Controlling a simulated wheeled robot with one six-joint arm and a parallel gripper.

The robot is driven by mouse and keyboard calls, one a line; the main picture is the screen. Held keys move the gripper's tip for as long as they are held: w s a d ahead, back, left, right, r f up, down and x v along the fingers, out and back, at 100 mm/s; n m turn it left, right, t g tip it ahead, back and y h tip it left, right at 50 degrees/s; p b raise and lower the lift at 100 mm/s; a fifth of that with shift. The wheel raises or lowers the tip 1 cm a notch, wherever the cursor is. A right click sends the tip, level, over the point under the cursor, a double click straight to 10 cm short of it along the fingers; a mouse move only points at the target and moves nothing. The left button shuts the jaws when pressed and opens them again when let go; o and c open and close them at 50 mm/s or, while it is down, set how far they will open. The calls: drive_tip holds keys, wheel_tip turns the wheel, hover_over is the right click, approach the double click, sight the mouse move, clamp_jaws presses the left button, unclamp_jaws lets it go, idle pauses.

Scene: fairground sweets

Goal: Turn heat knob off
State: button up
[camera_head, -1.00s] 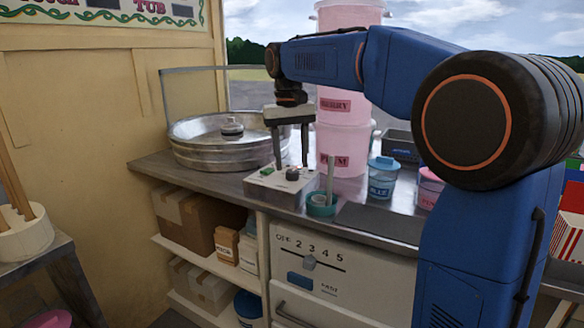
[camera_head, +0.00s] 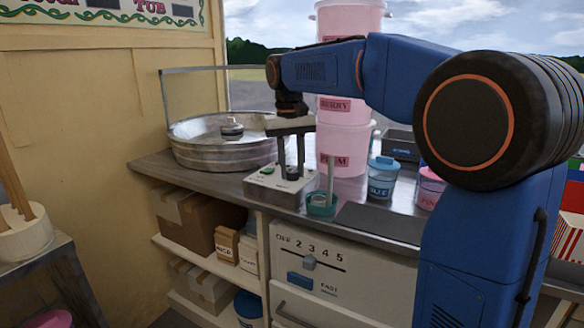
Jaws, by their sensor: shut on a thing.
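A small grey control box (camera_head: 268,186) sits on the metal counter, right of the round floss machine's pan (camera_head: 195,153). Its dark round heat knob (camera_head: 292,174) is on the top face at the right. A green switch shows on the box's left part. My gripper (camera_head: 291,171) points straight down over the box, with its two fingers closed on the knob from either side. The fingers partly hide the knob, so I cannot read its setting.
A teal cup (camera_head: 321,208) with a stick stands close to the right of the box. Stacked pink tubs (camera_head: 343,147) stand behind it, and a blue-lidded jar (camera_head: 382,178) is farther right. A slider panel (camera_head: 330,262) is below the counter's front edge.

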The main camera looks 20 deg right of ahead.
sight(292, 173)
drive_tip(key=n, duration=0.6)
drive_tip(key=shift+d, duration=0.1)
drive_tip(key=n, duration=0.5)
drive_tip(key=shift+n+t, duration=0.3)
idle(0.3)
drive_tip(key=o, duration=1)
drive_tip(key=shift+o, duration=0.2)
wheel_tip(292, 173, up, 17)
drive_tip(key=shift+s+r, duration=0.2)
drive_tip(key=shift+s, duration=0.2)
